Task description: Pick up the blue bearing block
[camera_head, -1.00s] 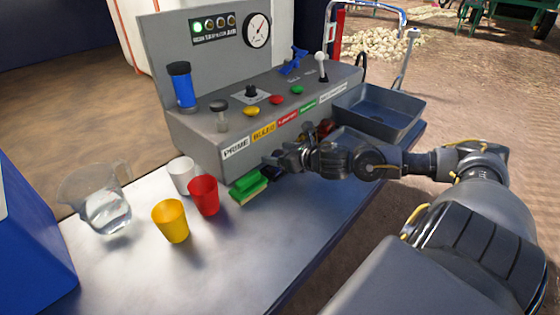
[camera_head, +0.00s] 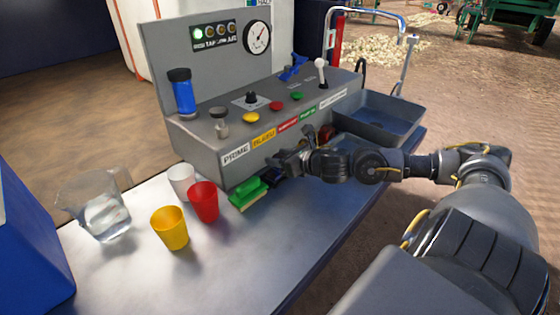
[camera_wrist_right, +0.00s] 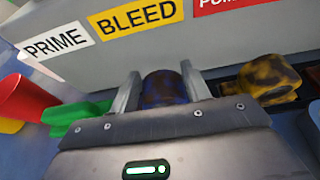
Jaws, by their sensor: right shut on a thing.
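The blue bearing block (camera_wrist_right: 162,90), dark blue with brownish smears, sits between the two fingers of my right gripper (camera_wrist_right: 160,82) in the right wrist view. The fingers are closed on its two sides. In the head view my right gripper (camera_head: 285,160) is low over the bench, close to the front of the grey control panel. A dark blue patch shows under its tip beside the green sponge; the block is hard to make out there. I cannot tell whether the block touches the bench. My left gripper is out of view.
The green sponge (camera_head: 248,193) lies just left of the gripper. Red (camera_head: 203,200), yellow (camera_head: 170,228) and white (camera_head: 181,181) cups and a clear jug (camera_head: 103,205) stand further left. A smeared yellow block (camera_wrist_right: 268,80) is close on the right. A grey tray (camera_head: 378,118) stands at the bench end.

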